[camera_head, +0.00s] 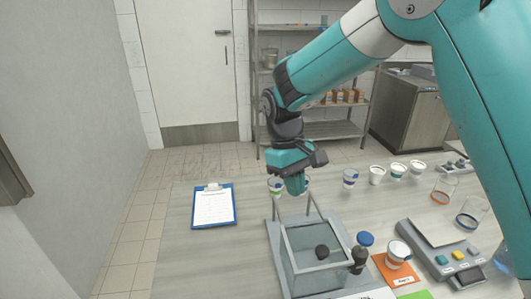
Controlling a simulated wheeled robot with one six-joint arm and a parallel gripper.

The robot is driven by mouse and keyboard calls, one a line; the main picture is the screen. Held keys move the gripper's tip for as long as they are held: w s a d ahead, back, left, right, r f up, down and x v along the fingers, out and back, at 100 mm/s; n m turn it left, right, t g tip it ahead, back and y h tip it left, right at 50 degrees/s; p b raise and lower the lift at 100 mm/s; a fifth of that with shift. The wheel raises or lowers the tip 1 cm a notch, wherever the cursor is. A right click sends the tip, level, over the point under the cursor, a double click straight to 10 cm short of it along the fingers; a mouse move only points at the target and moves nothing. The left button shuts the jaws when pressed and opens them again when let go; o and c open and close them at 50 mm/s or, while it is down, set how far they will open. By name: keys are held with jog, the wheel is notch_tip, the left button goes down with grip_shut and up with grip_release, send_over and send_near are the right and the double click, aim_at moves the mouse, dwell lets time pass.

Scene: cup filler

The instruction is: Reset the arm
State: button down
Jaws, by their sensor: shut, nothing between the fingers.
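My teal arm reaches in from the upper right. My gripper (297,184) points down above the back of the table, behind the glass box, with its fingers shut and nothing held. It hangs in front of one or more small cups at the back, partly hiding them. A small cup with a coloured band (275,186) shows just left of the gripper. Whether the fingers touch anything there I cannot tell.
A glass box (290,262) on a grey base stands in front of the gripper. A dark bottle with a blue cap (361,252), a white cup on an orange card (398,253) and a scale (450,258) stand to its right. Several cups line the back right. A clipboard (213,206) lies left.

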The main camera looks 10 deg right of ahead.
jog(key=s+r+n+t+y+b, duration=0.1)
jog(key=s+r+y, duration=0.2)
jog(key=s, duration=0.8)
jog(key=s+r+t+y+b, duration=0.1)
jog(key=s+r, duration=0.4)
jog(key=s, duration=0.7)
jog(key=shift+a+n+t+y, duration=0.45)
jog(key=shift+t+y, duration=0.15)
jog(key=shift+y, duration=0.3)
